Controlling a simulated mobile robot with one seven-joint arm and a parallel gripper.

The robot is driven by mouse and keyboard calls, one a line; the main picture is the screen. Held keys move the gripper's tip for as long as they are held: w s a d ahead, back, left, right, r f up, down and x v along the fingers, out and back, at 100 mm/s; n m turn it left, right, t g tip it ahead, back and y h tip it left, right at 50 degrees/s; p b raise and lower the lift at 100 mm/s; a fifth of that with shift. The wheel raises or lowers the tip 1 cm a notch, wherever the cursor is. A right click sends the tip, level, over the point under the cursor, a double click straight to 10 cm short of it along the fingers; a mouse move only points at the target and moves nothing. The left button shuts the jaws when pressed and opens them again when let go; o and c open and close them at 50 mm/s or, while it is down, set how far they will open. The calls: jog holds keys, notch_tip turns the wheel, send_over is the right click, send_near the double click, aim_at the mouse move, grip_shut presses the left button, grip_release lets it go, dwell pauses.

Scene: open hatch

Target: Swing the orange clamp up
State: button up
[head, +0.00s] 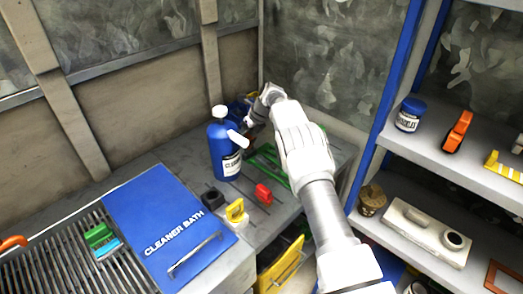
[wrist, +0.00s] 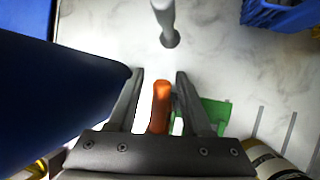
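In the wrist view, an orange bar-like handle (wrist: 160,106), which looks like the orange clamp, stands between the two fingers of my gripper (wrist: 160,73). The fingers are apart, with pale gaps on both sides of the handle. A green part (wrist: 214,110) shows just right of it, partly behind the right finger. In the head view my arm reaches to the back corner of the bench, and I cannot make out this orange handle there.
A blue cleaner bottle (head: 224,150) stands close left of my arm. A blue cleaner bath lid (head: 160,215) lies on the bench at left. A red-handled clamp (head: 264,194) and a yellow one (head: 235,210) are in front. Shelves (head: 450,180) stand at right.

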jog(key=shift+r, duration=0.1)
dwell(0.3)
jog(key=shift+p+v, duration=2.65)
jog(key=shift+v, duration=1.8)
jog(key=shift+d, duration=0.1)
